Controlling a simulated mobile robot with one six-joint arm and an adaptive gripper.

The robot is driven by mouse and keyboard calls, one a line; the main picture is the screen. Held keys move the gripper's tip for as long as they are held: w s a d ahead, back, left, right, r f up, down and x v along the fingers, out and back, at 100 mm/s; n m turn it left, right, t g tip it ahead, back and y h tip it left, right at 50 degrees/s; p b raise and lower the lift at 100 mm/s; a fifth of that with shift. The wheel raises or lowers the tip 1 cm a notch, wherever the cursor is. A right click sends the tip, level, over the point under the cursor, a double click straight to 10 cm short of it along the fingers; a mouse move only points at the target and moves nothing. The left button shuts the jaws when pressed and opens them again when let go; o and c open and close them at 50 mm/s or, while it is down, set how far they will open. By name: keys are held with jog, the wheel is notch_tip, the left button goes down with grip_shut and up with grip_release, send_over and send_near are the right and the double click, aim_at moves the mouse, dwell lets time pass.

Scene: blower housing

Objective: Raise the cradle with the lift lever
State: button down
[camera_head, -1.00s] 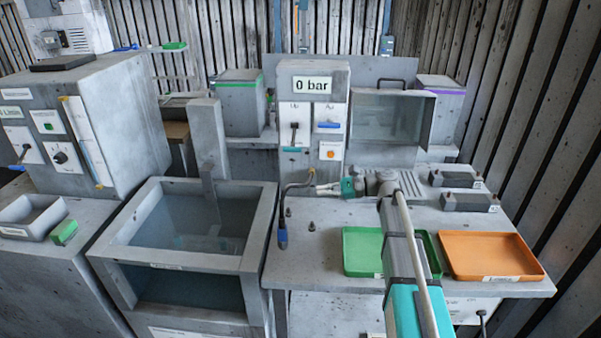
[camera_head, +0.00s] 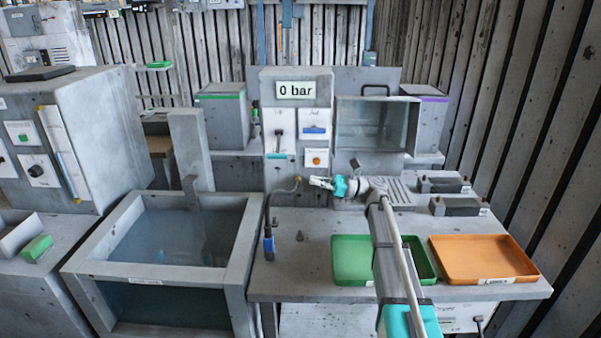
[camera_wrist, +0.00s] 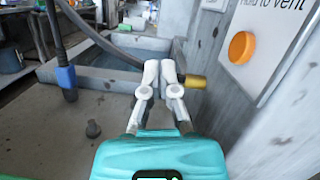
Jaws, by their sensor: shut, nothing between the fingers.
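My gripper (camera_head: 313,181) is above the back of the workbench, in front of the control panel. In the wrist view its white fingers (camera_wrist: 160,72) are together and hold nothing. A brass fitting (camera_wrist: 192,82) is just right of the fingertips there; I cannot tell whether they touch. The water tank (camera_head: 255,240) stands left of the bench. No cradle is clearly visible in its water. A narrow upright grey piece (camera_head: 190,190) stands at the tank's back edge; I cannot tell whether it is the lift lever.
A hose with a blue end (camera_head: 268,245) hangs at the bench's left; it also shows in the wrist view (camera_wrist: 65,78). An orange button (camera_head: 316,158) is on the panel. Green (camera_head: 350,280) and orange (camera_head: 490,255) trays lie at the front. The gauge (camera_head: 296,90) reads 0 bar.

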aim_at(278, 145)
jog(key=a+r+p, duration=0.6)
jog(key=a, duration=0.3)
jog(key=shift+s+a, duration=0.25)
jog(key=shift+s, duration=0.2)
jog(key=shift+r, duration=0.1)
jog(key=shift+d, duration=0.1)
jog(key=shift+a, duration=0.2)
